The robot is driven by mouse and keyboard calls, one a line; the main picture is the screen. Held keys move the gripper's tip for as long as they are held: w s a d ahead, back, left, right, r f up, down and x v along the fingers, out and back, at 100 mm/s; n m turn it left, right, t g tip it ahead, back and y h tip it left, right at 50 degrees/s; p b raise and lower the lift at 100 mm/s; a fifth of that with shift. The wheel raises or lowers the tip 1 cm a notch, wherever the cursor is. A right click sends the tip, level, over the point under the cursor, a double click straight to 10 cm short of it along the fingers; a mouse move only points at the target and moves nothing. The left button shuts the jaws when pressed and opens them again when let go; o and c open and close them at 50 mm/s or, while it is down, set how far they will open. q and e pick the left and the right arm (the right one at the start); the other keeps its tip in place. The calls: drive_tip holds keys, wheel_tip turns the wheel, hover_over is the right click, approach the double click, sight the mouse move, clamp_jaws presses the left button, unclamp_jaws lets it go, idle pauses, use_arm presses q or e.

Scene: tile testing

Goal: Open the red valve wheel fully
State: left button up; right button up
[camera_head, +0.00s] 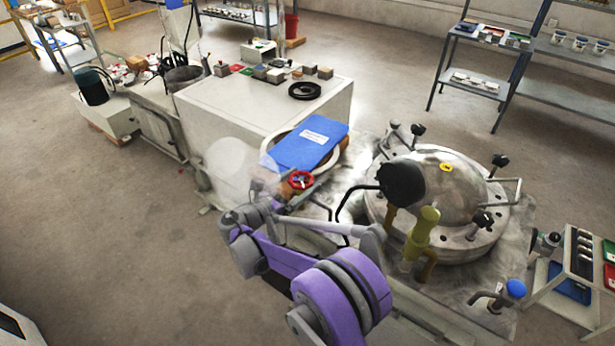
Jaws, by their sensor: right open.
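The red valve wheel (301,180) is small and round, with a dark hub. It sits on a brownish pipe fitting at the front edge of the white machine, just below a blue folder. My right arm, purple and grey, reaches in from the bottom. My right gripper (268,190) is open, just left of the wheel and close to it. The fingers are small and partly blurred by a whitish haze, so I cannot tell whether they touch the wheel. My left gripper is not in view.
A domed steel vessel (445,195) with clamps and a yellow-green valve (423,232) stands right of my arm. The floor at left is clear.

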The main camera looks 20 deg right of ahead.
drive_tip(key=shift+x, duration=1.5)
drive_tip(key=c, duration=1)
